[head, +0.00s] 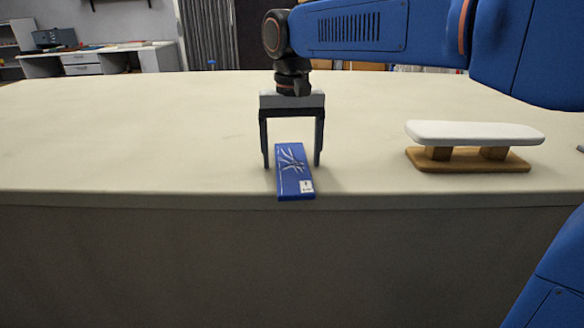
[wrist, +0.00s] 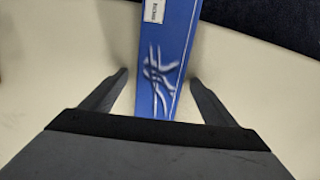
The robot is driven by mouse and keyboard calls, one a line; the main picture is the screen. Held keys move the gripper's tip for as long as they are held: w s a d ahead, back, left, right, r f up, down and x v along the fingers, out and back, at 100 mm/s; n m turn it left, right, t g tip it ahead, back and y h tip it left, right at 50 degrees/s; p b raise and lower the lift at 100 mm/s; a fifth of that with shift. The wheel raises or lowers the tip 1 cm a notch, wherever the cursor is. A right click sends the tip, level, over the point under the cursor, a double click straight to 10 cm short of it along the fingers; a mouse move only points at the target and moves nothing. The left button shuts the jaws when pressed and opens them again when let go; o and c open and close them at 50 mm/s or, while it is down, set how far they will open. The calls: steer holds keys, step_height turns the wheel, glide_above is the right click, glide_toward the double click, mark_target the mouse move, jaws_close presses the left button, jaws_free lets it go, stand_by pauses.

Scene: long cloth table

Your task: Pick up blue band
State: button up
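The blue band (head: 291,178) is a flat, long blue packet with a white line drawing and a small white label. It lies at the front edge of the table, its label end nearest the edge. The wrist view also shows the blue band (wrist: 168,50), running up between the fingers. My gripper (head: 292,165) points down over the far part of the band. Its fingers are open, one on each side, with a gap to the band on both sides. The wrist view shows my gripper (wrist: 160,80) open as well. Whether the fingertips touch the table is unclear.
A small ironing-board-like stand with a white top (head: 474,133) and wooden base is on the right of the table (head: 130,140). The table's left side is clear. The front edge drops off just beyond the band's label end.

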steer(key=c, duration=1.1)
